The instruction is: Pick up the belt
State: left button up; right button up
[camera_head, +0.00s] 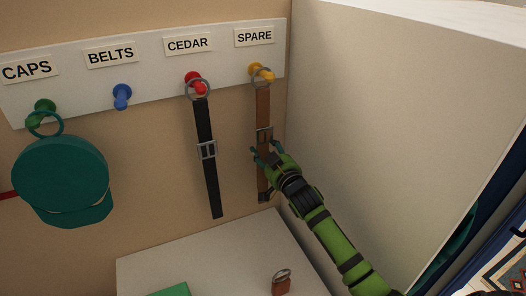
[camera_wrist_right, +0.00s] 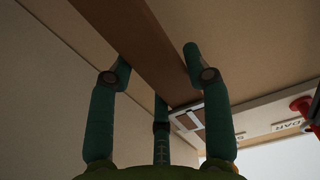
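A brown belt (camera_head: 263,108) hangs by a ring from the yellow peg (camera_head: 262,72) under the SPARE label. A black belt (camera_head: 206,125) hangs from the red peg (camera_head: 195,84) under the CEDAR label. My right gripper (camera_head: 266,150) is at the brown belt, just below its buckle (camera_head: 264,135). In the right wrist view, the spread fingers (camera_wrist_right: 158,62) stand on either side of the brown strap (camera_wrist_right: 150,45), with the buckle (camera_wrist_right: 188,120) near them. The fingers look open; whether any touches the strap is unclear. My left gripper is out of view.
The blue peg (camera_head: 122,96) under the BELTS label is empty. A teal cap (camera_head: 62,180) hangs from the green peg (camera_head: 42,107). A white side panel (camera_head: 400,110) stands close right of my right arm. A brown block with a ring (camera_head: 281,287) lies on the white surface (camera_head: 215,255) below.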

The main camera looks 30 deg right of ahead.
jog(key=shift+c, duration=0.8)
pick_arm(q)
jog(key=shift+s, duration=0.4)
pick_arm(e)
jog(key=shift+r, duration=0.1)
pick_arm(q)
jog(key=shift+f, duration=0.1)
pick_arm(e)
jog(key=shift+r+b, duration=0.5)
jog(key=shift+r, duration=0.1)
pick_arm(q)
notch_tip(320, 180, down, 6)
jog(key=b, duration=0.5)
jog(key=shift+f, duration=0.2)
pick_arm(e)
jog(key=s+a, duration=0.1)
jog(key=s, duration=1.7)
jog(key=shift+r, duration=0.15)
